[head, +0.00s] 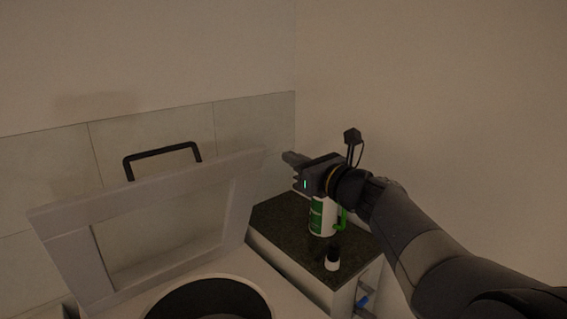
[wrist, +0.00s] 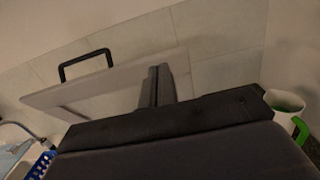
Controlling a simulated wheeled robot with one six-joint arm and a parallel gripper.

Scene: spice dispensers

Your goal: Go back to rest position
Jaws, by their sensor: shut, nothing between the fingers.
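My gripper (head: 290,157) is at the centre of the head view, raised above the dark counter (head: 275,222) and pointing left toward the tiled wall. Its fingers are shut together with nothing between them. In the wrist view the closed fingers (wrist: 157,86) stand in front of the raised panel. My arm reaches in from the lower right. The rest position itself is not marked in either view.
A raised framed panel (head: 95,255) with a black handle (head: 128,166) stands left of my gripper, behind a round dark opening (head: 210,300). Below my gripper are a white-and-green container (head: 318,218) with a green handle and a small black-capped jar (head: 332,263). A blue basket (wrist: 42,165) shows at lower left.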

